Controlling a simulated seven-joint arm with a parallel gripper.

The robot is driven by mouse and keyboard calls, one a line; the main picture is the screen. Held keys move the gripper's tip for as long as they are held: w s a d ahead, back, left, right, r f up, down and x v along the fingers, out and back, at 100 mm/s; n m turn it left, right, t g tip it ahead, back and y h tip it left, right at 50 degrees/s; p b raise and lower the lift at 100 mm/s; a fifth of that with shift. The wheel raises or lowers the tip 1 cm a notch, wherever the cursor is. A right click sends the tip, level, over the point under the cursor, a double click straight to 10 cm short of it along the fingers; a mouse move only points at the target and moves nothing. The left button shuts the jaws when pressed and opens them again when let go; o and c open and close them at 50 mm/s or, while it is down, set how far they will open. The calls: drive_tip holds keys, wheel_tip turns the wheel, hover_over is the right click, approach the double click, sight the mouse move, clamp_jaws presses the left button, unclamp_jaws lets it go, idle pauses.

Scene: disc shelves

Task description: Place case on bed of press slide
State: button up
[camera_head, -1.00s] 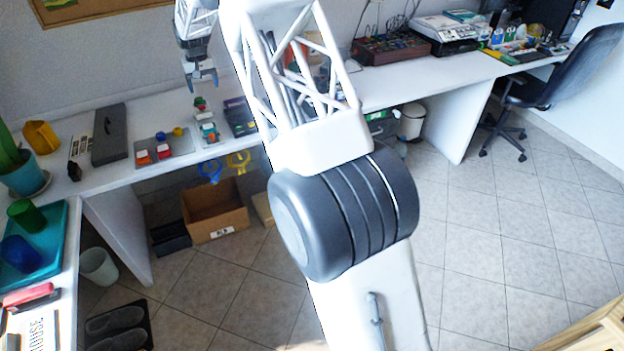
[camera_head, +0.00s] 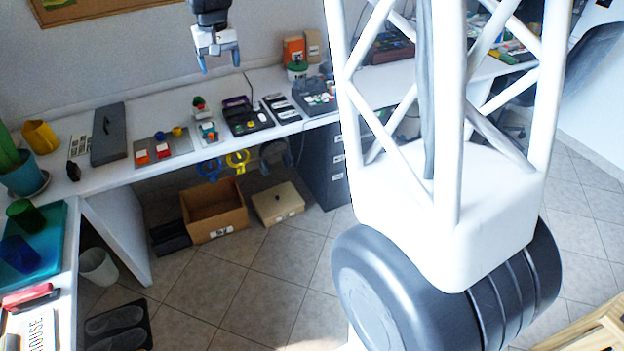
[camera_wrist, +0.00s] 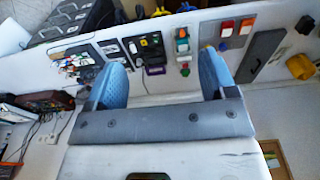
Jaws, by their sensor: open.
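My gripper (camera_head: 220,62) is open and empty, high above the back bench in the head view. In the wrist view its two blue fingers stand wide apart (camera_wrist: 161,82) with nothing between them. I cannot tell for certain which thing is the case or the press slide. A dark open case with purple trim (camera_head: 247,117) lies on the bench below and right of my gripper; it shows beyond the fingers in the wrist view (camera_wrist: 150,52). A small pale device with green and red parts (camera_head: 207,131) stands left of it. A long closed grey box (camera_head: 109,134) lies further left.
A grey plate with red and orange blocks (camera_head: 160,147) lies between the grey box and the device. A panel (camera_head: 282,108) and a dark tray of small parts (camera_head: 315,95) lie right of the dark case. A yellow cup (camera_head: 40,136) is at left.

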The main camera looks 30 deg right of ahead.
drive_tip(key=s+d+r, duration=0.1)
drive_tip(key=s+r, duration=0.1)
drive_tip(key=s, duration=1.1)
drive_tip(key=s+d+r, duration=0.1)
drive_tip(key=s+r, duration=0.1)
drive_tip(key=s, duration=1.1)
drive_tip(key=s+f, duration=0.3)
drive_tip(key=s, duration=0.7)
drive_tip(key=s+d+f+t, duration=0.1)
drive_tip(key=s+f, duration=0.2)
drive_tip(key=s, duration=0.8)
